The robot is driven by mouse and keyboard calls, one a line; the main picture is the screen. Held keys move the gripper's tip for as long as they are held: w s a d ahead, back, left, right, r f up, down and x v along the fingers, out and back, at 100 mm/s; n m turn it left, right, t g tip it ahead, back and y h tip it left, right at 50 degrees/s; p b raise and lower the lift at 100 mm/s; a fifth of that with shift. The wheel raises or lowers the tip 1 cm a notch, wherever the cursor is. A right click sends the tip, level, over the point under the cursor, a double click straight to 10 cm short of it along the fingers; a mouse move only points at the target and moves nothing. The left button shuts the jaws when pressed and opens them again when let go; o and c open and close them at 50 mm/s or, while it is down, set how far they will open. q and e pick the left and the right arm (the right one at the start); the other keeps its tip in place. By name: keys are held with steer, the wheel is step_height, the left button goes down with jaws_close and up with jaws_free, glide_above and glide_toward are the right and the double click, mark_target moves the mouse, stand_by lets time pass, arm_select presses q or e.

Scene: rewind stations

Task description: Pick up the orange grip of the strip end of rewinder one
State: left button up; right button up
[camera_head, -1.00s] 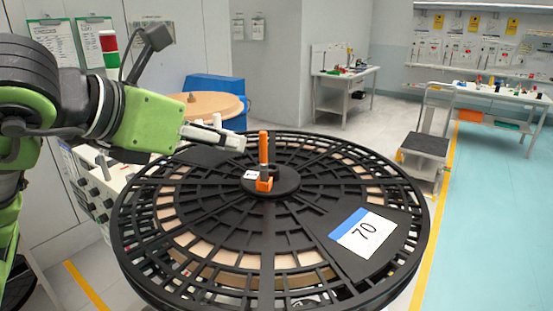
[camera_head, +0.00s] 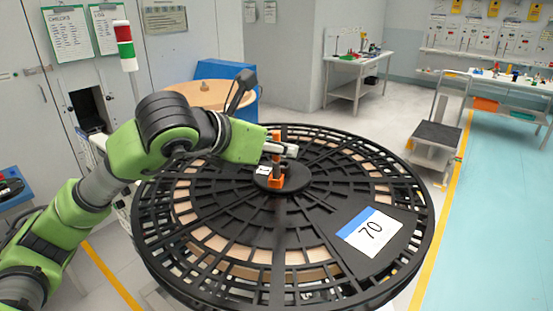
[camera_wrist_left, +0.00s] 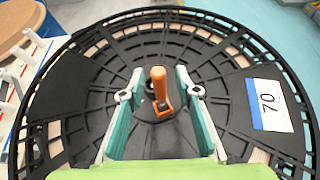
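A large black slotted reel (camera_head: 300,235) lies flat, with a white and blue label reading 70. An upright orange grip (camera_head: 276,181) stands on its central hub; it also shows in the wrist view (camera_wrist_left: 158,80). My left gripper (camera_head: 286,149) reaches in from the left at the grip's upper part. In the wrist view my left gripper (camera_wrist_left: 160,93) is open, with one finger on each side of the orange grip and visible gaps to both. No strip end can be made out at the grip. My right gripper is not in view.
A red, white and green signal light (camera_head: 124,45) stands behind the arm at the left. A cart (camera_head: 436,140) stands on the right, beside a yellow floor line.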

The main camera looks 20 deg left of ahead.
arm_select(q)
jaws_close()
